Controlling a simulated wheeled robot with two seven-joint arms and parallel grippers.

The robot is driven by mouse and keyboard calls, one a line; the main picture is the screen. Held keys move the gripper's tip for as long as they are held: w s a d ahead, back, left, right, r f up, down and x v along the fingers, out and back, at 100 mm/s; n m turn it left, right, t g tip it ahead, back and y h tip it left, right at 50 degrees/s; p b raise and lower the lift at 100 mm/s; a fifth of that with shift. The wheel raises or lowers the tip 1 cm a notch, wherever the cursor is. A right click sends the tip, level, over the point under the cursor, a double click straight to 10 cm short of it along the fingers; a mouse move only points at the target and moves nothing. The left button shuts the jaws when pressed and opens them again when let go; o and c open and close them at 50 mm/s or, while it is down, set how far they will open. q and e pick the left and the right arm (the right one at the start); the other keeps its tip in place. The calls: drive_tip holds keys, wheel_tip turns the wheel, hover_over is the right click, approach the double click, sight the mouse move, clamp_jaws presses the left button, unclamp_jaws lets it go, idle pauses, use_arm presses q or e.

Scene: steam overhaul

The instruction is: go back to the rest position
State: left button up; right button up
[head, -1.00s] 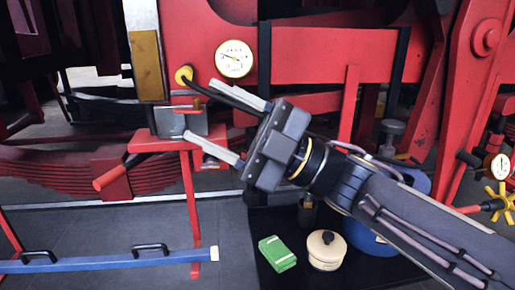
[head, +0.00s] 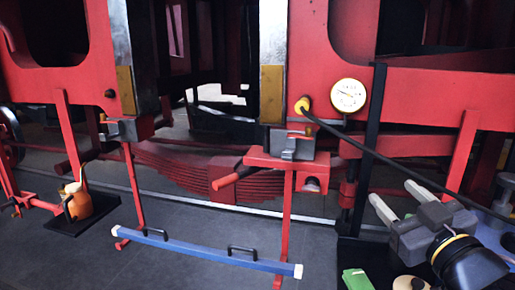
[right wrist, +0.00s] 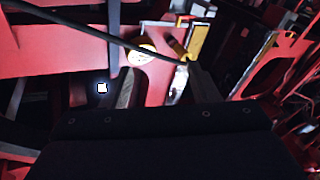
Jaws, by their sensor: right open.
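My right gripper (head: 396,204) is at the lower right of the head view, with its two pale fingers apart and nothing between them. It is in front of the red frame and above the dark tray area, clear of the gauge and the red stand. In the right wrist view the dark gripper body fills the lower part, and the fingertips are hard to make out. My left gripper does not show in either view.
A white-faced gauge (head: 348,95) and a black hose (head: 385,163) are near my right arm. A red stand (head: 287,205) holds a grey block. A green cloth (head: 356,279) and an orange oil can (head: 78,203) also show.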

drive_tip(key=s+d+f+m+g+h, duration=0.1)
drive_tip(key=s+f+m+g, duration=0.25)
drive_tip(key=f, duration=0.55)
drive_tip(key=s+d+f+m+g+h, duration=0.1)
drive_tip(key=s+f+m+g, duration=0.2)
drive_tip(key=s+f+g, duration=0.35)
drive_tip(key=s+a+f+g+y+p, duration=0.1)
drive_tip(key=s+a+f+g+y, duration=0.1)
drive_tip(key=s+a+f, duration=0.4)
wheel_tip(320, 180, down, 4)
drive_tip(key=shift+s+a+r+g+y, duration=0.15)
drive_tip(key=shift+s+r+g+y, duration=0.2)
drive_tip(key=shift+s+g, duration=0.45)
